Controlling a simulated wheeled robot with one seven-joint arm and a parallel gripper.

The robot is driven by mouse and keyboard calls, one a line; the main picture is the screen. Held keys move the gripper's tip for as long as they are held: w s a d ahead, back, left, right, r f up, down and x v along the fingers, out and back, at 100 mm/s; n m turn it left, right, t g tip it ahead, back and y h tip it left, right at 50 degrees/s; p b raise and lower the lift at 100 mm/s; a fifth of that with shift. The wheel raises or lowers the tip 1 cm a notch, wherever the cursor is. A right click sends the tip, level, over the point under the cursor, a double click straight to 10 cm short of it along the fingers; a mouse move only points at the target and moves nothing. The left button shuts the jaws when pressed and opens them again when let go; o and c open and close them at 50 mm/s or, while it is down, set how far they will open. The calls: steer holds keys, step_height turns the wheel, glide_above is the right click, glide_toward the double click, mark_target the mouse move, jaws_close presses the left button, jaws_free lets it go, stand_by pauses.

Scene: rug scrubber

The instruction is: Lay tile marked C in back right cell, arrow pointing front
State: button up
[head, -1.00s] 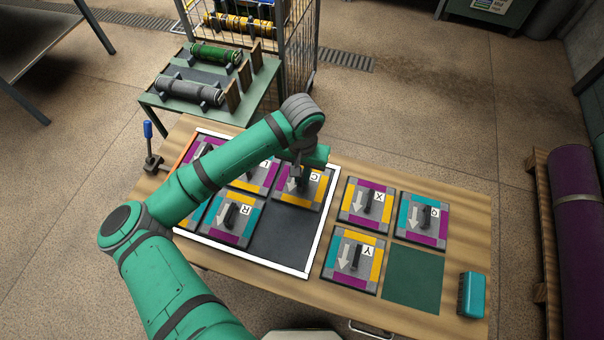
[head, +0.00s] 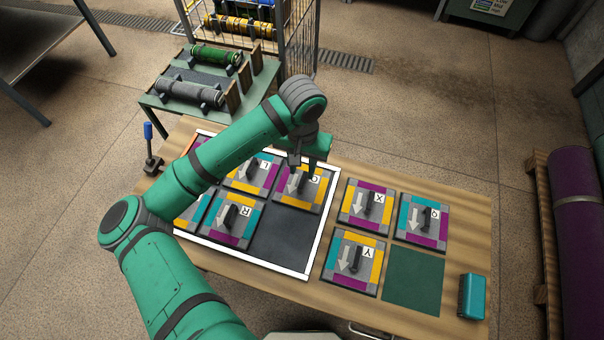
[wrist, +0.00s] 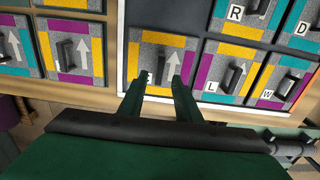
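The tile marked C (head: 312,202) lies flat in the back right cell of the white-edged frame (head: 268,263). It has yellow and purple edge bands, a black handle and a grey arrow pointing toward the front, down in the head view. My gripper (head: 305,166) is just above this tile. In the wrist view, the fingers of my gripper (wrist: 159,77) stand apart, with the handle of tile C (wrist: 135,42) seen between and beyond them. The left finger partly hides the letter. The front right cell (head: 283,237) is empty and dark.
Tiles L (head: 245,184) and R (head: 232,236) lie in the frame; my arm covers its left part. Tiles X (head: 350,197), Q (head: 433,239) and Y (head: 346,235) lie right of it, beside a bare green square (head: 413,280) and a teal block (head: 471,296).

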mark_target(302, 180)
step_height(302, 180, up, 7)
stand_by(0.3)
stand_by(0.5)
